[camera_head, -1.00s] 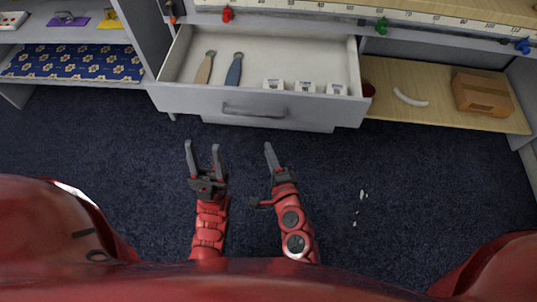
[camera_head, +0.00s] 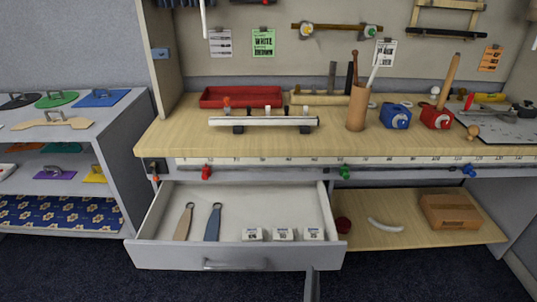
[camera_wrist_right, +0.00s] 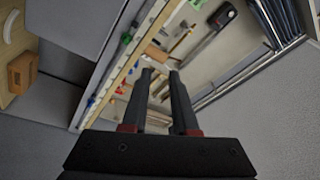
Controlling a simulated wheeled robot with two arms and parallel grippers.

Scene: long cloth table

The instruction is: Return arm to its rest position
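My right gripper shows in the right wrist view (camera_wrist_right: 161,74), with its two dark fingers parted and nothing between them. In the head view only a grey finger tip of it (camera_head: 311,284) shows at the bottom, in front of the drawer. The rest of my right arm is out of that view. My left gripper and arm are not in view.
An open drawer (camera_head: 190,258) juts out below the workbench top (camera_head: 180,138), holding two flat-handled tools and small white boxes. A shelf (camera_head: 455,232) at right bears a cardboard box (camera_head: 449,212). A grey shelf unit (camera_head: 105,150) stands at left.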

